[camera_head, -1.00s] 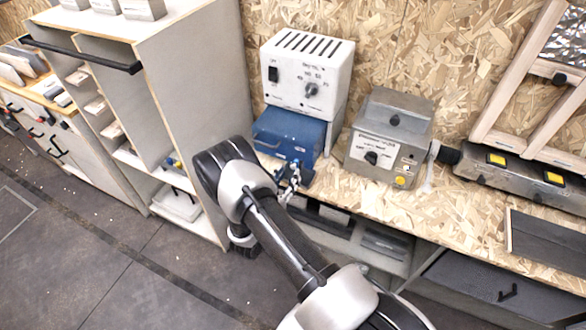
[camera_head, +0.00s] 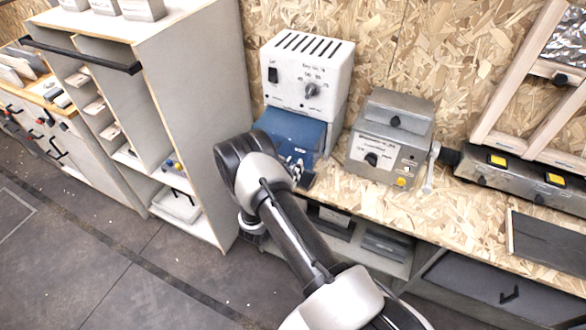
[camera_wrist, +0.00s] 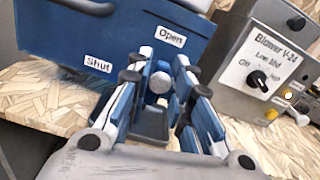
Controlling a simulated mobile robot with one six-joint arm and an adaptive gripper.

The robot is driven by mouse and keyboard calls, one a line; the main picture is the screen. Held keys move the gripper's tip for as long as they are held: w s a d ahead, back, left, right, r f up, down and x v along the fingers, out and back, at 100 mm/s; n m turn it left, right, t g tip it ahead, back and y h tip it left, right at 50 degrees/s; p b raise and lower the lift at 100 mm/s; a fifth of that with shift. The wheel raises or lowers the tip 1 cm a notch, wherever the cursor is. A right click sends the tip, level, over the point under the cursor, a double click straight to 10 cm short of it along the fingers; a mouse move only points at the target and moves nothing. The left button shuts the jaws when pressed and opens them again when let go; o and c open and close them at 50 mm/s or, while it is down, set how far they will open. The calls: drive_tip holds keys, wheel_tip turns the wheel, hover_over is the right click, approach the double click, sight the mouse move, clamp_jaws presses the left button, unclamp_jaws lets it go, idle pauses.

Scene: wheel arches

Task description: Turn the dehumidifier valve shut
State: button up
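The dehumidifier is a white box (camera_head: 308,75) with a dial, above a blue tank (camera_head: 290,130). In the wrist view the tank's blue front (camera_wrist: 70,38) carries the labels "Open" (camera_wrist: 171,37) and "Shut" (camera_wrist: 98,64). A round grey-blue valve knob (camera_wrist: 159,83) sticks out below "Open". My gripper (camera_wrist: 160,90) is open, with one finger on each side of the knob. I cannot tell whether the fingers touch it. A dark tray-like part shows beneath the knob. In the head view my wrist partly hides the gripper and hides the valve.
A grey blower box (camera_head: 390,140) with its own knob stands close to the right on the chipboard bench (camera_head: 450,205). A tall shelf cabinet (camera_head: 195,100) stands to the left. A metal unit with yellow buttons (camera_head: 497,160) lies farther right.

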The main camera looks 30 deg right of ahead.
drive_tip(key=shift+f, duration=0.1)
clamp_jaws()
drive_tip(key=n, duration=0.1)
drive_tip(key=n+b, duration=0.2)
drive_tip(key=n, duration=0.1)
drive_tip(key=shift+w+a+f, duration=0.25)
drive_tip(key=shift+w+a, duration=0.05)
drive_tip(key=shift+w, duration=0.1)
drive_tip(key=shift+w+a+f+n+b, duration=0.2)
drive_tip(key=shift+w+f+n+b, duration=0.3)
drive_tip(key=shift+n, duration=1.8)
drive_tip(key=shift+w+a+f+n+b, duration=0.25)
drive_tip(key=shift+n+b, duration=0.5)
drive_tip(key=shift+n, duration=1.55)
drive_tip(key=shift+w+a+f+n+b, duration=0.2)
drive_tip(key=shift+f+n+b, duration=0.35)
drive_tip(key=shift+n, duration=1.75)
